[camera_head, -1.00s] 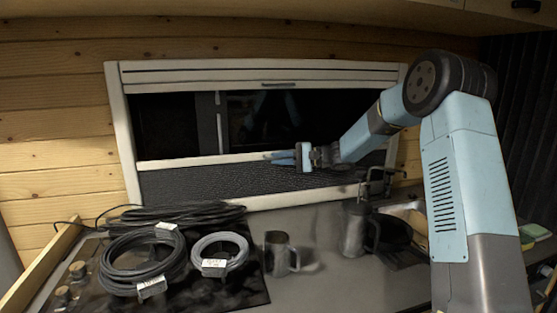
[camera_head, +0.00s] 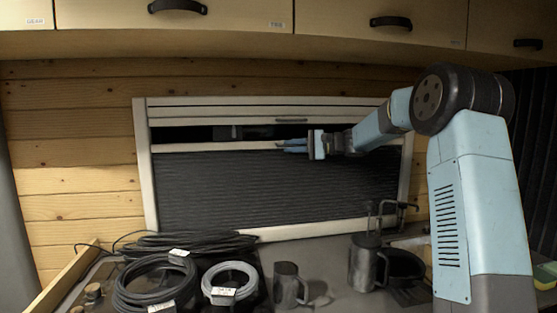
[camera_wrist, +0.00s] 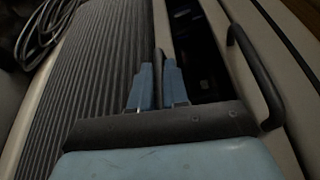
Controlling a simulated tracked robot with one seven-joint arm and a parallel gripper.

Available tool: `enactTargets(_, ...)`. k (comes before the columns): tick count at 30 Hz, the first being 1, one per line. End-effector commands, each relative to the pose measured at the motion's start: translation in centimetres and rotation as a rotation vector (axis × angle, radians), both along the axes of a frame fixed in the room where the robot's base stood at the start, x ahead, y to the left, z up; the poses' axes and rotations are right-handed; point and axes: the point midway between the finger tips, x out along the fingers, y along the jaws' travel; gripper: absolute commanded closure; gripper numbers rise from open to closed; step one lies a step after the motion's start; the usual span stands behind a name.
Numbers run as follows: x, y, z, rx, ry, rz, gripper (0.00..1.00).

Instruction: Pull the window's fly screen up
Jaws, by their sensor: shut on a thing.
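The window's fly screen (camera_head: 260,190) is a dark pleated sheet that covers most of the window from the sill up. Its pale top bar (camera_head: 220,147) lies a little below the upper blind housing, with a narrow dark gap between. My gripper (camera_head: 290,145) is shut on that bar, right of its middle. In the wrist view my two blue fingers (camera_wrist: 158,86) close around the bar's dark handle strip, and the pleats (camera_wrist: 95,75) lie to the left. The fingertips partly hide the grip point.
The upper housing with a handle (camera_head: 292,120) is just above my gripper. Cupboards with black handles (camera_head: 390,21) hang over the window. On the counter stand coiled cables (camera_head: 158,285), a mug (camera_head: 287,285) and a metal pot (camera_head: 364,265).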

Motion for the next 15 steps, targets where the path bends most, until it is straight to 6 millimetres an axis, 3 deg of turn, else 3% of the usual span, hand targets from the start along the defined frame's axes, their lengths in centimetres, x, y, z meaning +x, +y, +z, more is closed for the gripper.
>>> enactTargets(3,0.31,-1.51,0.57,-0.002,0.001,-0.022,1.0)
enactTargets(15,0.44,-1.87,0.85,-0.002,0.001,-0.03,1.0)
